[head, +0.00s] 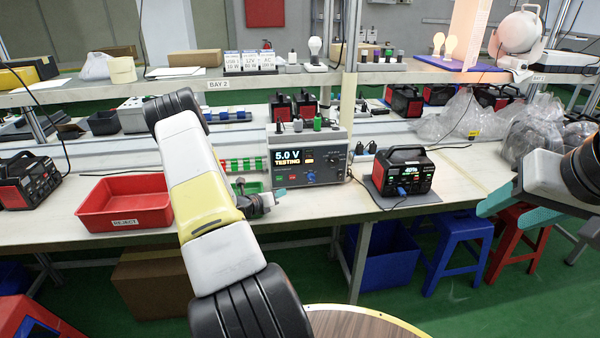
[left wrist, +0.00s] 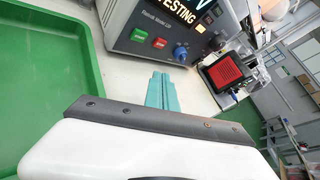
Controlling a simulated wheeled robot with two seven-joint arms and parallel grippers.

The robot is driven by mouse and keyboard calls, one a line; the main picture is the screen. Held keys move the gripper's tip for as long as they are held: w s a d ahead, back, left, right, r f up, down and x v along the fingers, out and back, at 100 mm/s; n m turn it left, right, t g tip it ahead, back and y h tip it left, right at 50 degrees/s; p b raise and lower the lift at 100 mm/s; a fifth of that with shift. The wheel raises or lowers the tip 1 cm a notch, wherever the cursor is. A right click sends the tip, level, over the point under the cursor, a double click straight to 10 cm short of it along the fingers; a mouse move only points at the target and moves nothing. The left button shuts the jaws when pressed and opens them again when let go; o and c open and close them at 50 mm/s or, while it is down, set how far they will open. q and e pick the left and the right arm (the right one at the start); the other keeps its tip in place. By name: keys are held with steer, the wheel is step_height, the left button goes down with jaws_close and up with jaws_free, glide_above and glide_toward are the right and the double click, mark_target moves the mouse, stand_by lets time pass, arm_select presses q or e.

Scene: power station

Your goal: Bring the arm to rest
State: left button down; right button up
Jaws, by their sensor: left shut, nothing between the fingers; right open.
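My left arm reaches in over the workbench, and its gripper (head: 279,194) is low in front of the tester with its teal fingers together and empty. In the left wrist view the shut fingers (left wrist: 168,90) point toward the tester (left wrist: 180,25), over the pale benchtop, apart from the green tray (left wrist: 40,85). The tester (head: 308,160) reads "5.0 V TESTING" in the head view. My right gripper (head: 512,208) is at the right edge, open and empty, in front of the bench's front edge. Part of it is cut off by the frame.
A red reject bin (head: 125,203) stands left of my left arm. A black and red power station (head: 403,172) showing 40% sits right of the tester on a grey mat. Plastic bags (head: 445,118) lie at the right.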

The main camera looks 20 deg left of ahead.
stand_by(0.3)
arm_select(q)
steer(key=d+r+m+g+h, duration=0.3)
steer(key=d+r+m+h, duration=0.3)
steer(key=d+r+m, duration=0.65)
steer(key=s+d+r+m+g+h, duration=0.1)
steer(key=s+d+r+m+g, duration=0.1)
steer(key=s+d+r+m, duration=0.3)
steer(key=s+d+r+m+g, duration=0.2)
steer(key=s+d+r+m, duration=0.1)
steer(key=d+r, duration=0.45)
steer(key=s+d+r+m+g+y, duration=0.2)
steer(key=s+d+r+m, duration=0.1)
steer(key=s+m, duration=0.3)
steer(key=s+d+r+m+g+y, duration=0.1)
steer(key=s+d+r+m, duration=0.2)
steer(key=s, duration=0.4)
steer(key=s+a+r+m+t+y, duration=0.2)
steer(key=s+a+r+m+y, duration=0.1)
steer(key=s+m, duration=0.7)
steer(key=shift+s+a+y, duration=0.6)
steer(key=shift+s+y, duration=0.1)
steer(key=shift+y, duration=0.2)
steer(key=shift+r, duration=0.1)
